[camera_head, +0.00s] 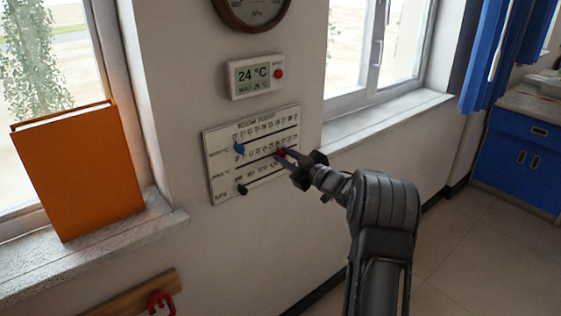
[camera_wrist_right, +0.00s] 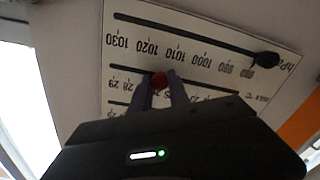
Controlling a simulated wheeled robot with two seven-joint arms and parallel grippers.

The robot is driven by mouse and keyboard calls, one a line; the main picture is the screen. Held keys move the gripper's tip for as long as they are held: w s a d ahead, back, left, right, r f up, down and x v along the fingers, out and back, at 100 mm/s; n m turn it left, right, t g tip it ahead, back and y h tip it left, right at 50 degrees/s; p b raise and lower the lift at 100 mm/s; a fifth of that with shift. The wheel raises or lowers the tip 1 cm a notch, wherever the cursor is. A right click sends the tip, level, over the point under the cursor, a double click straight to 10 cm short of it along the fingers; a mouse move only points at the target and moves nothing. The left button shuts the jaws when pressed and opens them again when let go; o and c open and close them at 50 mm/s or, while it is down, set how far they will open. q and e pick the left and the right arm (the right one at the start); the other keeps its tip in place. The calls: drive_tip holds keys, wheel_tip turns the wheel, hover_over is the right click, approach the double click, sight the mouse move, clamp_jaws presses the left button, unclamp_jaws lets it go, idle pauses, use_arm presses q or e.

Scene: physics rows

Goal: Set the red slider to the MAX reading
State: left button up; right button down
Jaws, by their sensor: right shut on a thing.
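A white slider panel (camera_head: 222,185) hangs on the wall with three slots. The red slider (camera_head: 281,152) sits on the middle slot, right of its centre. My right gripper (camera_head: 287,155) is shut on the red slider; in the right wrist view the red knob (camera_wrist_right: 159,81) shows between the two fingers (camera_wrist_right: 160,92). The blue slider (camera_head: 239,149) is at the left of the top slot, and the black slider (camera_head: 242,189) is at the left of the bottom slot. A thermometer display (camera_head: 254,75) above the panel reads 24 °C, with a smaller MAX line whose number is too blurred to read. My left gripper is out of view.
A round gauge (camera_head: 252,10) hangs above the display. An orange book (camera_head: 80,170) stands on the left window sill. The right window sill (camera_head: 385,120) is clear. A red hook (camera_head: 161,303) is on a wooden rail at the bottom.

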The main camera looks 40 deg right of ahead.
drive_tip(key=c, duration=1.2)
unclamp_jaws()
drive_tip(key=shift+c, duration=0.2)
drive_tip(key=s+b, duration=0.1)
drive_tip(key=s, duration=0.7)
drive_tip(key=shift+b, duration=0.35)
drive_tip(key=shift+w, duration=0.1)
